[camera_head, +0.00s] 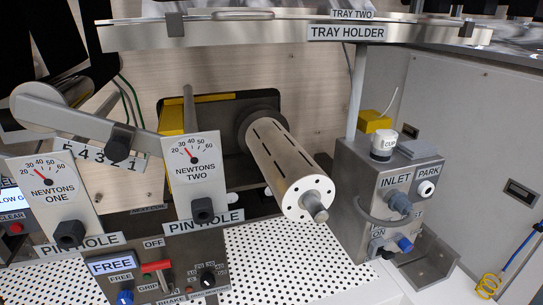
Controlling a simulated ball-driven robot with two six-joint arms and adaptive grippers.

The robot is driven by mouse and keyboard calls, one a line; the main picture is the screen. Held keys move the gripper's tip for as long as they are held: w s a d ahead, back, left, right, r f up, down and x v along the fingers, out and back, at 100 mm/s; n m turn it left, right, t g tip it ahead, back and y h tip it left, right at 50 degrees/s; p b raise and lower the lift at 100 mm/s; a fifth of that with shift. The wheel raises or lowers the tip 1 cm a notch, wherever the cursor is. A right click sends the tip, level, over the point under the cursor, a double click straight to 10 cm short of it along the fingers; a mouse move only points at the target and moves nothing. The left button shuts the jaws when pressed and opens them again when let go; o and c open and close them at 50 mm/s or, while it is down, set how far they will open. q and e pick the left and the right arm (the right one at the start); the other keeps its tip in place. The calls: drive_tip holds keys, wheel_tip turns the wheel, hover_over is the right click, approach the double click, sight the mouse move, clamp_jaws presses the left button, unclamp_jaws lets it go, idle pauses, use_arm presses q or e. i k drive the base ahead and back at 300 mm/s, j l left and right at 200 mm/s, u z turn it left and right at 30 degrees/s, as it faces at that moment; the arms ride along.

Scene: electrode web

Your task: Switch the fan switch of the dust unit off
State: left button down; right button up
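A grey metal box (352,180) stands right of centre, with INLET and PARK labels on its front. I take it for the dust unit; no full name is readable. Low on its front is an ON label (378,232), with a small dark control (376,249) just below it, possibly the fan switch. Its position is too small to tell. A blue knob (405,244) sits to its right. A grey hose fitting (398,203) under INLET partly covers a label. Neither of my grippers is in view.
A tray holder (240,33) spans above, with a vertical post (357,90). An open grey bracket (432,260) sits right of the box.

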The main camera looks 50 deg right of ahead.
sight(386, 256)
drive_tip(key=z, duration=2.4)
